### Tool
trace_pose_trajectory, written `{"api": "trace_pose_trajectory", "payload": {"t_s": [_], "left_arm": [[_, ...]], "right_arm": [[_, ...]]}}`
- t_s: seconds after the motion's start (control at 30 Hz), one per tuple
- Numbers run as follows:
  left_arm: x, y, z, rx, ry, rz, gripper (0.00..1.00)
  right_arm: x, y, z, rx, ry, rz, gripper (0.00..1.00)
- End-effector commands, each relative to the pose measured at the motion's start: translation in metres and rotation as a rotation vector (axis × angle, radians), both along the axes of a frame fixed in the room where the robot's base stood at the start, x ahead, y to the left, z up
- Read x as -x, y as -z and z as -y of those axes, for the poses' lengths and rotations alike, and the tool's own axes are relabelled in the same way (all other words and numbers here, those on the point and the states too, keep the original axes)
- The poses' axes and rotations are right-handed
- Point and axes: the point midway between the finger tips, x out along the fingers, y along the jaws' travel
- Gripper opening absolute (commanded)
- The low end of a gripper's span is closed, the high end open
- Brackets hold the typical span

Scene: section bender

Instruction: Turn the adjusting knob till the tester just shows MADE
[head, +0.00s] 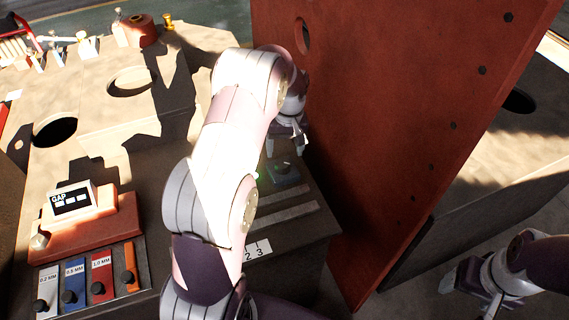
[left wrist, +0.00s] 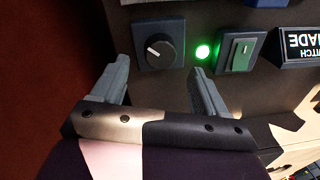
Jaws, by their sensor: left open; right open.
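The adjusting knob (left wrist: 160,51) is a round dark dial with a white pointer line on a square dark base; it also shows in the head view (head: 284,170). My left gripper (left wrist: 158,68) is open, its fingers apart on either side below the knob's base, with nothing between them. In the head view my left gripper (head: 287,146) is just above the knob panel. The tester display (left wrist: 300,47) is upside down and partly cut off; it reads MADE. A green lamp (left wrist: 202,51) beside the knob is lit. My right gripper (head: 470,288) is open and empty at the lower right.
A switch (left wrist: 241,50) sits between the lamp and the display. A tall red plate (head: 400,120) stands close to the right of the knob. A GAP readout (head: 70,202) stands on a red block at the left, above several labelled gauges (head: 88,278).

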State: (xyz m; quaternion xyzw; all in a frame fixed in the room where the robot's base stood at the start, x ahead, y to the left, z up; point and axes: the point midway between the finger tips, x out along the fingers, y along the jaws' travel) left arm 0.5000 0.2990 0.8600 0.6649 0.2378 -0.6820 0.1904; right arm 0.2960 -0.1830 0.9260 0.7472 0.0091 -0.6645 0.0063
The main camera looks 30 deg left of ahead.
Motion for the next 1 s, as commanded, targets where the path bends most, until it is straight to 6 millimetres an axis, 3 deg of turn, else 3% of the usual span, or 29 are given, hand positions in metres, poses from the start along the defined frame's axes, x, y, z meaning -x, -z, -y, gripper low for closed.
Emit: {"api": "trace_pose_trajectory", "payload": {"t_s": [0.1, 0.23, 0.57, 0.77, 1.0], "left_arm": [[0.002, 0.025, -0.002, 0.0, 0.001, -0.001, 0.74], [0.002, 0.043, -0.003, 0.0, 0.001, 0.0, 0.74], [0.002, 0.05, -0.003, 0.0, 0.001, 0.004, 0.74], [0.002, 0.05, -0.003, -0.001, 0.002, 0.003, 0.18], [0.002, 0.049, -0.003, 0.0, 0.015, 0.002, 0.18]], "right_arm": [[0.0, -0.002, 0.0, 0.0, 0.0, 0.001, 0.73], [0.0, -0.002, 0.0, 0.0, 0.0, 0.001, 0.73], [0.0, -0.002, 0.0, 0.0, 0.0, 0.0, 0.73], [0.0, -0.002, 0.0, 0.0, 0.0, 0.0, 0.73], [0.0, -0.003, 0.0, 0.0, 0.0, 0.0, 0.73]]}}
